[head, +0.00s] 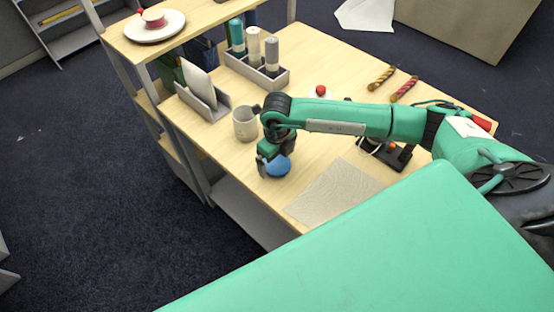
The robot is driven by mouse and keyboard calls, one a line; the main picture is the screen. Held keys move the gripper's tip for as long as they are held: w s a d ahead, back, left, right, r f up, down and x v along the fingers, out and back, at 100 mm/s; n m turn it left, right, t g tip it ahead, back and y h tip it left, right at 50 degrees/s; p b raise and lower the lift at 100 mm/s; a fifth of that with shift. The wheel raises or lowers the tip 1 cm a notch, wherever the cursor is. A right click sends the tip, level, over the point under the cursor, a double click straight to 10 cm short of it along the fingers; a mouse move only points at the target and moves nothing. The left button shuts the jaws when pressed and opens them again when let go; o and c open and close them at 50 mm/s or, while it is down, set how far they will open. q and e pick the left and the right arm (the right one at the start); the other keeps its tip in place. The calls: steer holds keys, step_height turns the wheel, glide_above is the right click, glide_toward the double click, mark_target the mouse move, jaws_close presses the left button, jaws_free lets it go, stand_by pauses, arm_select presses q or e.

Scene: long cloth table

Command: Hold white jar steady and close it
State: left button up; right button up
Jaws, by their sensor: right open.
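My right gripper (270,158) reaches in from the right and points down over the wooden table (310,150). It is open, beside and partly over a round blue thing (279,167); I cannot tell whether they touch. A small red knob or ball (320,90) shows just behind my right arm, with a bit of white below it. My arm hides most of what is under it, so I cannot tell whether this is the white jar. No other white jar is clearly seen. My left gripper is not in view.
A pale mug (244,124) stands just left of the gripper. A grey rack (266,78) holds bottles; a grey holder (205,103) holds a white card. A woven mat (335,192) lies in front. Two twisted sticks (404,89) lie behind my arm. A white plate (156,27) is on the shelf.

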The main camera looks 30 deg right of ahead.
mark_target(277, 163)
steer(key=shift+f, duration=0.5)
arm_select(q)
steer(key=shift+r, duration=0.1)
arm_select(e)
steer(key=c, duration=1)
steer(key=shift+c, duration=0.2)
steer(key=shift+r, duration=0.1)
steer(key=shift+r, duration=0.6)
arm_select(q)
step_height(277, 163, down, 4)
steer(key=b, duration=0.4)
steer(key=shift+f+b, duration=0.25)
steer(key=shift+b, duration=0.05)
arm_select(e)
step_height(277, 163, up, 19)
steer(key=shift+f, duration=0.15)
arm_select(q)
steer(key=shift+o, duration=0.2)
